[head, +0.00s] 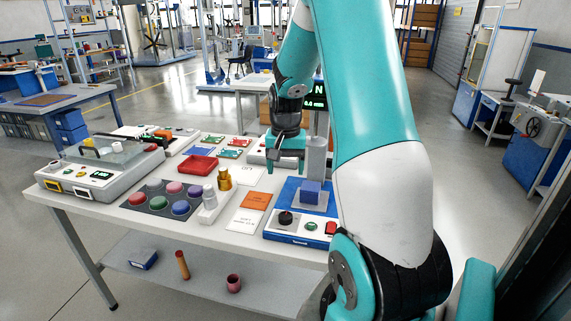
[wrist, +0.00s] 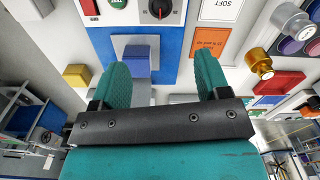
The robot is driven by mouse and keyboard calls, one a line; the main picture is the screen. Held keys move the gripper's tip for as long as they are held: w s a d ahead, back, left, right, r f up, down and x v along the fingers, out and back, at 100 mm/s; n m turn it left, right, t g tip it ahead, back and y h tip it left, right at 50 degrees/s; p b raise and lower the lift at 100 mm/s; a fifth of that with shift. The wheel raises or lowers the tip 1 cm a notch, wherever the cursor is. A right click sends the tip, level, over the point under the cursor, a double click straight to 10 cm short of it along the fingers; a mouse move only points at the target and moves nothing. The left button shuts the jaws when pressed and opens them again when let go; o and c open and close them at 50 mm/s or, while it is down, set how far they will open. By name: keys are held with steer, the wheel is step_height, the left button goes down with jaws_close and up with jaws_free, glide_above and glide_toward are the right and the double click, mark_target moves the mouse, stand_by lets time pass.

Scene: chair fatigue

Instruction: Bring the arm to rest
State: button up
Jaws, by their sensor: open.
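My teal arm rises on the right of the head view and bends over the white workbench (head: 95,200). My gripper (head: 287,168) hangs above the back right part of the bench, pointing down. In the wrist view my gripper (wrist: 172,55) has its two teal fingers wide apart, with nothing held between them. A blue block (head: 311,192) sits on a test device with a blue plate (head: 290,190), in front of and below the gripper. In the wrist view the blue block (wrist: 138,62) shows beyond the fingers, near the left one.
The bench also carries a dark mat with several coloured discs (head: 181,207), a red tray (head: 196,169), a gold weight (head: 224,178), an orange card (head: 256,201) and a grey machine (head: 100,175). A dark red cup (head: 233,283) stands on the lower shelf. Open floor lies behind.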

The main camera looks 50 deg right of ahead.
steer(key=shift+r, duration=0.75)
